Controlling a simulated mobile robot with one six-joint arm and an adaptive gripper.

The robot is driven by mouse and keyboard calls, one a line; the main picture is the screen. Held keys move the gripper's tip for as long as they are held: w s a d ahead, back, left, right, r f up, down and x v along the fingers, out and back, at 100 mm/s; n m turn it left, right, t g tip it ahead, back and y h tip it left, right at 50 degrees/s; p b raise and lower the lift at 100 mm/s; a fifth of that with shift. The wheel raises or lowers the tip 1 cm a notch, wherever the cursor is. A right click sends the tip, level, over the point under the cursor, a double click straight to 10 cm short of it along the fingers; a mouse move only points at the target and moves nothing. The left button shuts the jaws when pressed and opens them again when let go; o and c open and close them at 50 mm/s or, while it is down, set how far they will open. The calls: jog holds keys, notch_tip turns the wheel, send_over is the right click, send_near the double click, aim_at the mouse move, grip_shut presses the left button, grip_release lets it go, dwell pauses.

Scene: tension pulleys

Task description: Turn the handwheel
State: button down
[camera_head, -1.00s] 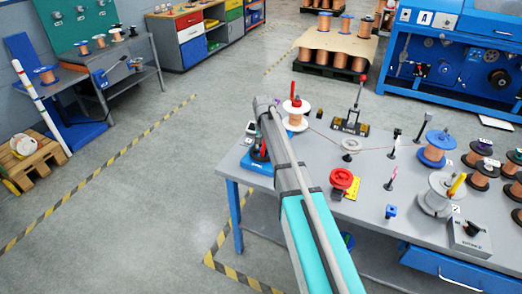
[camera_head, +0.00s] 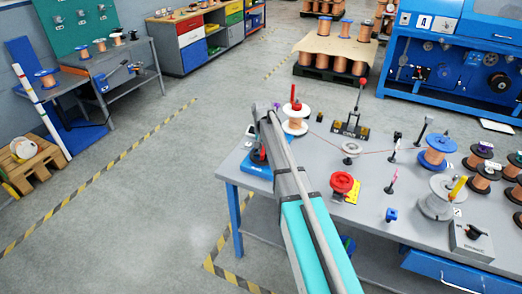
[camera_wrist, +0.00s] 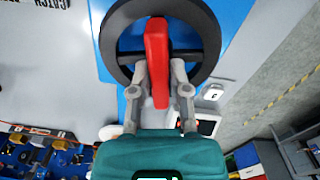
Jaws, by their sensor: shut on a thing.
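The black handwheel, with a rim and spokes, fills the upper middle of the wrist view (camera_wrist: 108,42). Its upright red handle (camera_wrist: 156,50) stands between the two grey fingers of my gripper (camera_wrist: 158,82), which are shut on it. The wheel sits over a blue base (camera_wrist: 240,12). In the head view the blue base (camera_head: 251,168) is at the table's left corner, and my arm hides most of the wheel and my fingers.
The grey table (camera_head: 300,212) also holds a white spool with a red top (camera_head: 296,122), a lever stand (camera_head: 352,128), a red knob (camera_head: 342,182) and several copper spools to the right. Open floor lies left of the table.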

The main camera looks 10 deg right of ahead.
jog(key=shift+a, duration=0.2)
jog(key=shift+d, duration=0.1)
jog(key=shift+m, duration=0.3)
jog(key=m, duration=1.2)
jog(key=shift+w+m, duration=0.1)
jog(key=shift+m, duration=0.3)
